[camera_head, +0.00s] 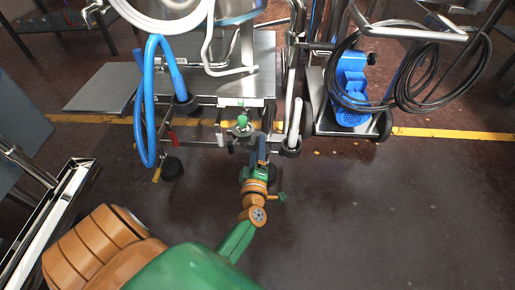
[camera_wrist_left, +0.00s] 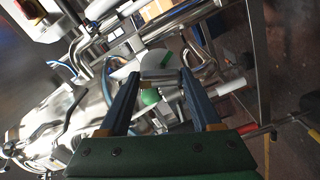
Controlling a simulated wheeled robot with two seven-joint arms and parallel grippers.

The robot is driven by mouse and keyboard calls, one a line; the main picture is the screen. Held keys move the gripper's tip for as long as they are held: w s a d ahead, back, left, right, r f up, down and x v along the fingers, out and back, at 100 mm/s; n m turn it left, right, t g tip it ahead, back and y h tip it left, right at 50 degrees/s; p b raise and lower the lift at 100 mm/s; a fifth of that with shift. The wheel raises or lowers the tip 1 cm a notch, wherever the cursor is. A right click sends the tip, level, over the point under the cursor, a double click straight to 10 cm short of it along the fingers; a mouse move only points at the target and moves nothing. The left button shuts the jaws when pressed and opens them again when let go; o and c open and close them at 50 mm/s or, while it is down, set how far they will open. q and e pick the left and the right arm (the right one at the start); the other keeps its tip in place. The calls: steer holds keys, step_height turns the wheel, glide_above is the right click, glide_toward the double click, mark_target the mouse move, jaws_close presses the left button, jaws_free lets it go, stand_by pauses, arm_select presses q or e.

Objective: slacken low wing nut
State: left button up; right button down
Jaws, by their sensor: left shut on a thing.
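My left gripper (camera_head: 262,148) reaches forward from the bottom of the head view to the low front of a steel machine. In the left wrist view its two dark fingers (camera_wrist_left: 160,76) stand on either side of a pale grey piece (camera_wrist_left: 157,60) at their tips, which appears to be the low wing nut. They are shut on it, with a gap between the fingers. A green ball knob (camera_wrist_left: 150,97) lies behind the fingers in that view. Green knobs (camera_head: 242,121) also show just beyond the gripper in the head view. The fingers hide the nut in the head view. My right gripper is not in view.
The steel machine (camera_head: 225,75) has a blue hose (camera_head: 149,100) looping down at its left. A blue pump on a cart (camera_head: 352,90) with black cable stands at the right. A steel frame (camera_head: 50,215) is at the left edge. The floor at the lower right is clear.

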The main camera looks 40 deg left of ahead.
arm_select(q)
steer(key=shift+n, duration=0.4)
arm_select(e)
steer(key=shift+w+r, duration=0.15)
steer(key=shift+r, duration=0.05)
arm_select(q)
steer(key=o, duration=1.4)
steer(key=shift+s, duration=0.1)
steer(key=p+v, duration=0.1)
steer(key=v, duration=0.6)
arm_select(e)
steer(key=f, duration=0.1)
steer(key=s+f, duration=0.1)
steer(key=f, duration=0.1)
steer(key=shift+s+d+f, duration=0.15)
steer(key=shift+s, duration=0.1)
arm_select(q)
steer(key=shift+d, duration=0.1)
